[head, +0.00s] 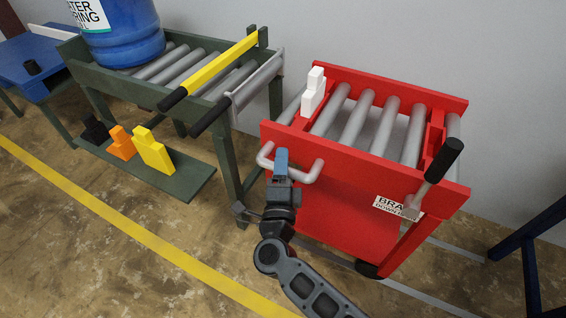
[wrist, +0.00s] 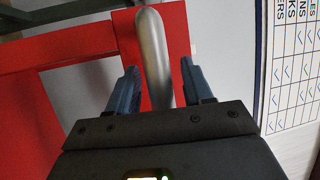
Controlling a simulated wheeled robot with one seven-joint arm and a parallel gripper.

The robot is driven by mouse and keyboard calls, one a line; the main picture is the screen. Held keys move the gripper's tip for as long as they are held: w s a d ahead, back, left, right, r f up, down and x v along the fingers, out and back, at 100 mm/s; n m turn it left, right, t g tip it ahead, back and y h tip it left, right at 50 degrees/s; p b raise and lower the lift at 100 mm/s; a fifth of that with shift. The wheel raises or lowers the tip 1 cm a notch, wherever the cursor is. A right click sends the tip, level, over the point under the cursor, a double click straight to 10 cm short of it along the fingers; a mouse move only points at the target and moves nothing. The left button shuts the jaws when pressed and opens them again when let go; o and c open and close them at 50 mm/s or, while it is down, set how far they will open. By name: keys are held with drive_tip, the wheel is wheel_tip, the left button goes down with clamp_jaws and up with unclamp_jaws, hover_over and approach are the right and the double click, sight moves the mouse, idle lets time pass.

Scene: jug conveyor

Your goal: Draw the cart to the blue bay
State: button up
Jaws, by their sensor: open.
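The red cart (head: 330,205) with grey rollers on top stands right of the green roller conveyor. Its grey bar handle (head: 304,178) sticks out from the front side. My gripper (head: 281,160) is at this handle with its blue fingers open. In the wrist view, the handle (wrist: 152,45) runs between the two spread fingers of my gripper (wrist: 160,68), with a gap to each. A brake lever with a black grip (head: 444,160) tilts up at the cart's right corner, above a partly hidden brake label (head: 392,206). I cannot tell which place is the blue bay.
The green conveyor (head: 225,150) carries a blue water jug (head: 122,38) and has a yellow bar (head: 215,68). Black, orange and yellow blocks sit on its low shelf. A dark blue frame (head: 530,245) stands at right, a blue table (head: 25,62) at far left. Floor in front is clear.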

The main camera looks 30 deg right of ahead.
drive_tip(key=shift+w+d+r, duration=0.1)
drive_tip(key=shift+w+d, duration=0.2)
drive_tip(key=shift+w, duration=0.15)
clamp_jaws()
idle(0.4)
